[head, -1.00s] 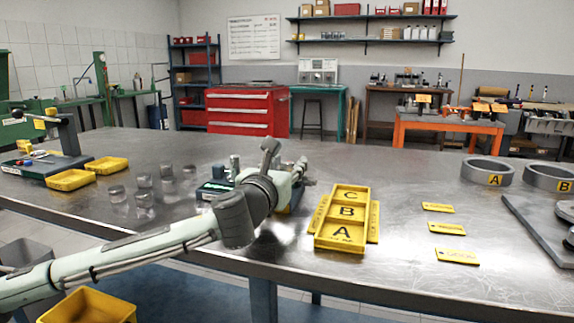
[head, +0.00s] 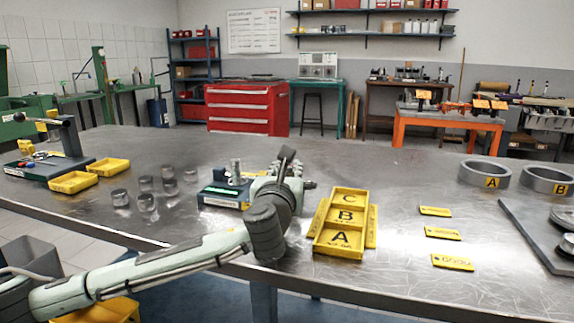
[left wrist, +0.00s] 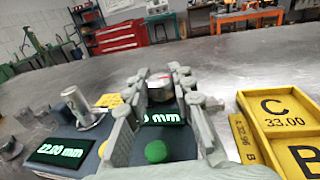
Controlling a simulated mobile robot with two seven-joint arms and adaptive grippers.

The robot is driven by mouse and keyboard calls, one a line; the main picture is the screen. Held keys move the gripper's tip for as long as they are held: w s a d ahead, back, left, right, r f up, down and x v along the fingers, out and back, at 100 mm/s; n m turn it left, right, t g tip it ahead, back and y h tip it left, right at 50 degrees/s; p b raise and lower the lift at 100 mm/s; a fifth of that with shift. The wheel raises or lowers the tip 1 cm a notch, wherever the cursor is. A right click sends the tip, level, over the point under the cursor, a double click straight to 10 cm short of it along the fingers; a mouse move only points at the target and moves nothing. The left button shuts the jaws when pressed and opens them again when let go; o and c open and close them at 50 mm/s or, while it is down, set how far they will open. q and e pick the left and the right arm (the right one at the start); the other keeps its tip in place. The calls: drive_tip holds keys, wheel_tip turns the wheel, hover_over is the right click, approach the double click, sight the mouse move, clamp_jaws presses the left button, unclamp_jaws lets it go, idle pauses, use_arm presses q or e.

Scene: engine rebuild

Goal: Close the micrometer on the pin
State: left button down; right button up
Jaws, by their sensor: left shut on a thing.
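A dark gauge base (head: 222,198) with a lit green display stands on the metal table, left of my left gripper (head: 287,180) in the head view. An upright metal pin (head: 235,172) stands behind the display. In the left wrist view, one display (left wrist: 58,152) reads 22.00 mm. A second display (left wrist: 162,117) is partly covered by my fingers, with only "0 mm" readable. My left gripper (left wrist: 158,92) is shut on a round metal part (left wrist: 160,88) above this second display. A green button (left wrist: 156,151) lies between the fingers. The micrometer's jaws are not clearly visible. My right gripper is not in view.
A yellow tray (head: 333,252) marked A, B and C lies right of my left gripper. Several metal cylinders (head: 121,197) stand on the left. Yellow tags (head: 443,232) and metal rings (head: 485,172) lie to the right. The table between tray and tags is clear.

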use_arm(q)
drive_tip(key=c, duration=1.3)
unclamp_jaws()
drive_tip(key=s, duration=0.4)
drive_tip(key=s+a, duration=0.1)
drive_tip(key=s, duration=0.7)
drive_tip(key=shift+a, duration=0.35)
